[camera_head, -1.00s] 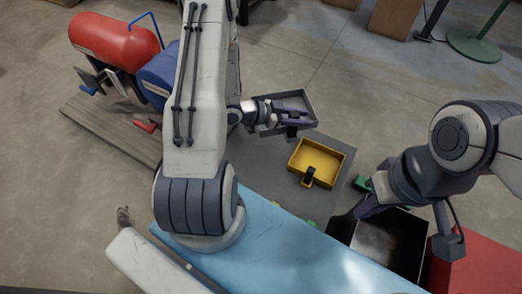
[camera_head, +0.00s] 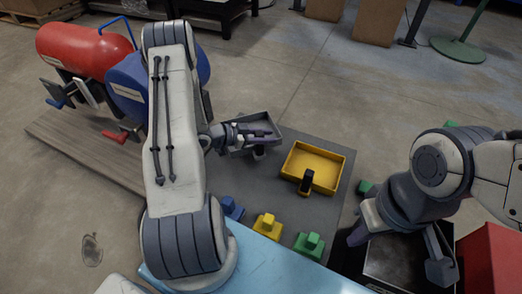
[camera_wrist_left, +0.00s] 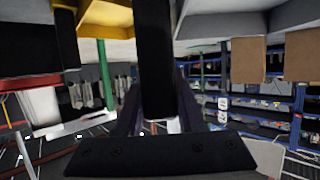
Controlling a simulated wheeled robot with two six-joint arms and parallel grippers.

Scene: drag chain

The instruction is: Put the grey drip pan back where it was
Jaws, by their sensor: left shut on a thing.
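The grey drip pan (camera_head: 262,120) is a shallow open tray in the middle of the head view, beyond the yellow tray's left side. My left gripper (camera_head: 252,139) is shut on it at its near side. I cannot tell whether the pan touches the grey mat below. In the left wrist view, a dark upright bar, probably the pan's handle, fills the middle. My right gripper (camera_head: 359,236) hangs near a dark open bin at the lower right; its jaws are not clear.
A yellow tray (camera_head: 325,155) with a black handle stands on the grey mat (camera_head: 262,185). Blue, yellow (camera_head: 267,226) and green (camera_head: 309,246) knobbed blocks stand nearer. The black bin (camera_head: 393,262) is lower right.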

